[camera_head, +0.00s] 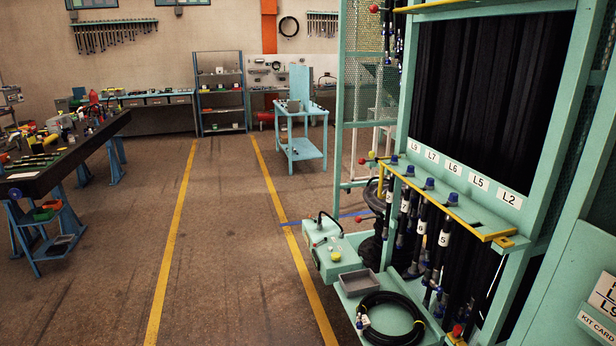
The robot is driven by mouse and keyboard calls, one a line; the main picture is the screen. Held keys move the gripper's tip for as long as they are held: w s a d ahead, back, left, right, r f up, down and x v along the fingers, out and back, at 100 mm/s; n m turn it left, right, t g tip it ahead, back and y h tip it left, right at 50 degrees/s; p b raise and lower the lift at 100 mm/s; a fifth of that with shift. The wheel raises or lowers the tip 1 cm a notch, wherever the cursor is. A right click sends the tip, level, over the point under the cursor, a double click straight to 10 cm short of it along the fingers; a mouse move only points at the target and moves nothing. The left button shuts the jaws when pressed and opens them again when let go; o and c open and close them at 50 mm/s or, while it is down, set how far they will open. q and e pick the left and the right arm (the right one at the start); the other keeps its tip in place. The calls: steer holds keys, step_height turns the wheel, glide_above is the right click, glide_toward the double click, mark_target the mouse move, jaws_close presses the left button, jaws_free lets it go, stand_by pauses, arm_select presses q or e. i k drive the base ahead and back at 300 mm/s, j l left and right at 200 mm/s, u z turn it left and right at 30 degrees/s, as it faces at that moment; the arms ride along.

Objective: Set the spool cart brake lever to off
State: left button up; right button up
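I cannot make out for certain a spool cart or its brake lever. A low green platform (350,300) at the bottom centre-right carries a coiled black hose (391,318) and a grey tray (361,283). Behind the tray is a green unit (331,256) with a black handle and yellow and red buttons. A red ball knob (371,155) sticks out at the left of the green rack (408,170); what it belongs to is unclear. Neither of my grippers is in view.
The rack holds black hoses below labels L9, L7, L6, L5 and L2. A dark-topped workbench (50,175) with tools stands at left. A small blue-green table (301,150) and shelves (220,95) stand at the back. The floor between yellow lines (173,235) is clear.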

mark_target(358, 221)
steer(key=i+j+u, duration=0.35)
steer(key=i, duration=0.45)
steer(key=i+u, duration=0.35)
steer(key=i, duration=0.5)
steer(key=i+j+z, duration=0.15)
steer(key=i+z, duration=0.25)
steer(key=i, duration=0.15)
steer(key=i+j+z, duration=0.4)
steer(key=i, duration=0.15)
steer(key=i+j+z, duration=0.4)
steer(key=i+l, duration=0.05)
steer(key=i, duration=0.05)
